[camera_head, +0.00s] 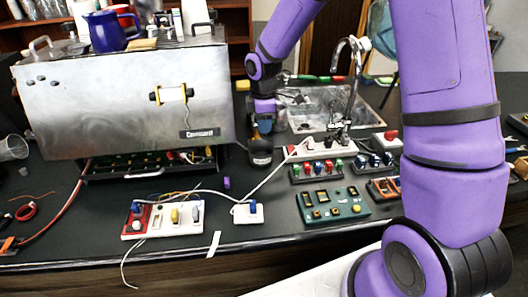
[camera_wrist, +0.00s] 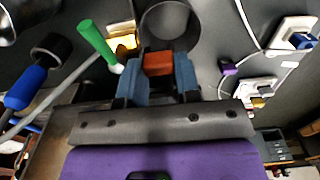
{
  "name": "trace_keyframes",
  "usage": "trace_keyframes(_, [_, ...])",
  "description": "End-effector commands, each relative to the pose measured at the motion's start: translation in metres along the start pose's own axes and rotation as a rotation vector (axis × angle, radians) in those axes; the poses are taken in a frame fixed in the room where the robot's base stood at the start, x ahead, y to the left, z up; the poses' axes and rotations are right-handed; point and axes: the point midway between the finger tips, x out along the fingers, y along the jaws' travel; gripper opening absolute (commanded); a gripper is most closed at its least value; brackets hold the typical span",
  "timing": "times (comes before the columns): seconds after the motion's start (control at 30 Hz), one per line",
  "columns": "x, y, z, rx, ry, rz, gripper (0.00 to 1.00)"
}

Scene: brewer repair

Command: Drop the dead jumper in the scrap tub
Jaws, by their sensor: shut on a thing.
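My gripper (camera_wrist: 158,76) has its two blue fingers closed on a small orange-brown block (camera_wrist: 158,62), which I take to be the dead jumper. In the head view my gripper (camera_head: 263,108) points down over the counter, and the block cannot be made out there. A dark round tub (camera_wrist: 168,8) with an open top lies just beyond the fingertips in the wrist view.
The steel brewer (camera_head: 125,95) stands at the left with an open tray of parts beneath. A white terminal block (camera_head: 165,219) with wires, a green board (camera_head: 333,205) and switch strips lie on the counter. The sink tap (camera_head: 352,80) rises behind, right of my gripper.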

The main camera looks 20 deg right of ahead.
Motion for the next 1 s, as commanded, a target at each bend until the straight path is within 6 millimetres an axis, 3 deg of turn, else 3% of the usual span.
trace_keyframes(0.4, [0.042, -0.001, 0.000, 0.000, -0.001, -0.002, 0.09])
trace_keyframes(0.83, [0.050, 0.000, 0.000, 0.001, 0.000, 0.000, 0.09])
trace_keyframes(0.87, [0.050, 0.000, 0.000, 0.002, 0.000, 0.000, 0.33])
trace_keyframes(1.0, [0.049, 0.000, 0.000, 0.002, 0.000, 0.000, 0.60])
